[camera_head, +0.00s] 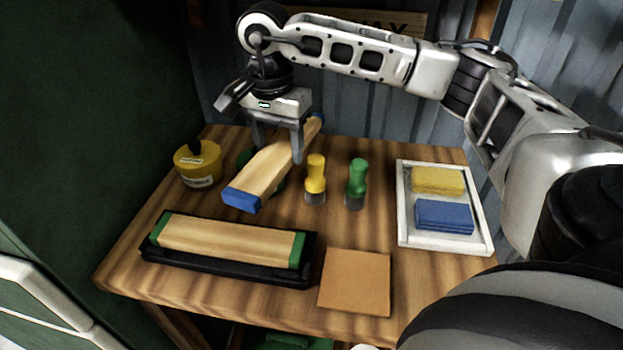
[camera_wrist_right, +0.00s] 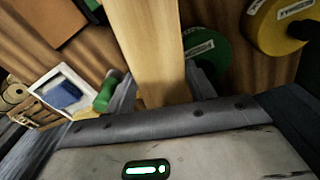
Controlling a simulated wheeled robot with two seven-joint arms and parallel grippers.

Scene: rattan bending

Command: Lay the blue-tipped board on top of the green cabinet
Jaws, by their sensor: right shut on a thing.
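The blue-tipped board (camera_head: 263,172) is a pale wooden bar with blue ends, lying diagonally near the back left of the table. My right gripper (camera_head: 278,153) is shut on it around its middle, from above. The board also shows in the right wrist view (camera_wrist_right: 150,45), running between the fingers. It partly covers a green roll; whether it touches the roll or hangs above it I cannot tell. A large dark green surface (camera_head: 85,130) at the left looks like the green cabinet; its top cannot be made out. My left gripper is not in view.
A green-tipped board (camera_head: 225,240) lies in a black holder at the front left. A yellow roll (camera_head: 198,164), yellow-handled brush (camera_head: 315,175) and green-handled brush (camera_head: 356,180) stand near the held board. A white tray (camera_head: 403,222) holds sponges. A tan square (camera_head: 355,282) lies in front.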

